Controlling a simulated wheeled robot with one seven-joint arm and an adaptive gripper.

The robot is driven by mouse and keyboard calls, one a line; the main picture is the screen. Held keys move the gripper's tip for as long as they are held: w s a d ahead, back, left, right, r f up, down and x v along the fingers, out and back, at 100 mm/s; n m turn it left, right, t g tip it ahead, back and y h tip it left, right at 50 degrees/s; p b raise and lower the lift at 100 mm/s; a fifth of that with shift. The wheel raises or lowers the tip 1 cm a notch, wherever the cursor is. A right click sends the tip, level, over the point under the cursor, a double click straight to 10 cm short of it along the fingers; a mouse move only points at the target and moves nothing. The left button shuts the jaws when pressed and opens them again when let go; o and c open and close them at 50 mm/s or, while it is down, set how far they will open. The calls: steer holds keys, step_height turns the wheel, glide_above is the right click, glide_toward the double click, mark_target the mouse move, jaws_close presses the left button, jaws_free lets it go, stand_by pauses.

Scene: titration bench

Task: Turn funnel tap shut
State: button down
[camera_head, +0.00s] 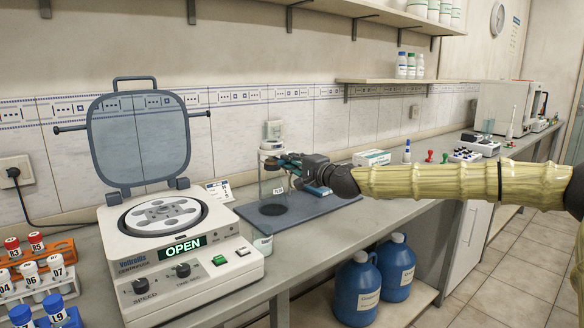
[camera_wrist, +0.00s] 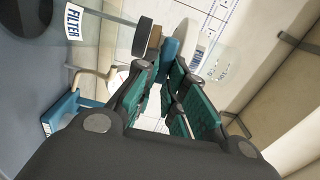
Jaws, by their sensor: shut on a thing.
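The clear glass funnel (camera_head: 271,145) stands on its stand at the far side of the dark mat, and its lower part is partly hidden by my gripper. My gripper (camera_head: 278,161) reaches in from the right at tap height. In the wrist view, my gripper (camera_wrist: 168,70) has its teal-padded fingers closed around a blue piece (camera_wrist: 171,48), which looks like the funnel tap's handle. Clear glass (camera_wrist: 215,65) lies just beyond the fingertips. The tap's exact angle is hard to tell, as the fingers cover much of it.
The dark mat (camera_head: 325,204) carries a round black disc (camera_head: 273,209). A centrifuge (camera_head: 178,258) with raised lid stands to the left, with tube racks (camera_head: 36,270) beside it. A white box (camera_head: 372,157) lies behind my arm.

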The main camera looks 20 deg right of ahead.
steer(key=shift+d+f+m, duration=0.1)
steer(key=shift+m, duration=0.2)
steer(key=c, duration=1.5)
jaws_free()
steer(key=shift+v, duration=5.95)
